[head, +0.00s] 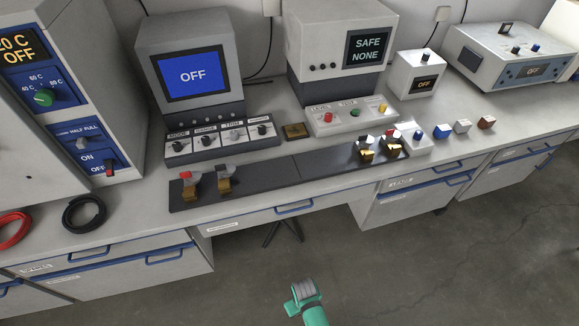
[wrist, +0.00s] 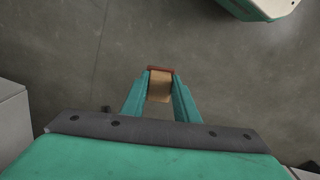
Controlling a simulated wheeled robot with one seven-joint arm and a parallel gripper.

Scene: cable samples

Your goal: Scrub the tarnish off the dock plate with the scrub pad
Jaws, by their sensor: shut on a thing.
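My gripper (wrist: 160,84) is shut on a tan block with a dark red edge, which looks like the scrub pad (wrist: 160,90). The pad sits between the two green fingers, with bare floor beyond it in the wrist view. In the head view part of my green arm shows at the bottom, over the floor in front of the bench; the fingers and the pad cannot be made out there. A small square brownish plate, likely the dock plate (head: 294,132), lies on the bench between the two display units. Its surface looks dark and dull. My gripper is well away from it.
A long dark rail (head: 290,172) with brass clamps runs along the bench front, before the plate. The OFF display unit (head: 187,58) and SAFE unit (head: 340,50) flank the plate. Small blocks (head: 462,126) stand at right. Black cable (head: 84,213) lies at left.

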